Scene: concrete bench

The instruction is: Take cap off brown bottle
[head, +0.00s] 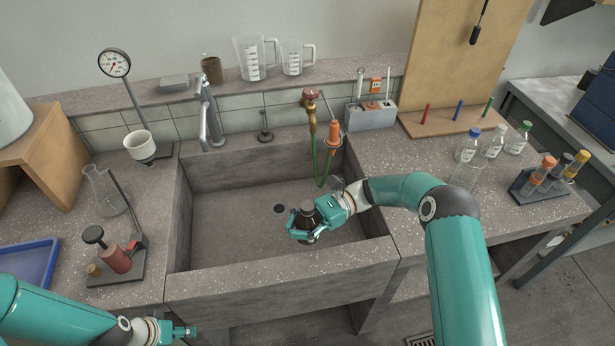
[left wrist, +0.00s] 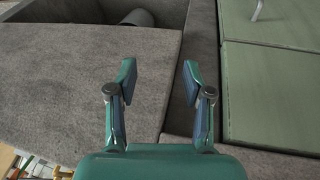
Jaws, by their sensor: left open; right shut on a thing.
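The brown bottle (head: 306,224) is held over the concrete sink, near its front wall, in the head view. It looks dark, with a cap (head: 307,206) on top. My right gripper (head: 303,231) is shut around the bottle's body from the right and hides part of it. My left gripper (head: 188,332) is open and empty at the bottom left of the head view, in front of the bench and well apart from the bottle. Its two open fingers show in the left wrist view (left wrist: 158,82), with nothing between them.
The sink's front wall (head: 280,280) lies between my left gripper and the bottle. A stand with a red cylinder (head: 117,259), a glass flask (head: 104,190) and a blue tray (head: 28,262) occupy the left bench. Capped bottles (head: 468,143) and a tube rack (head: 540,187) stand at right.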

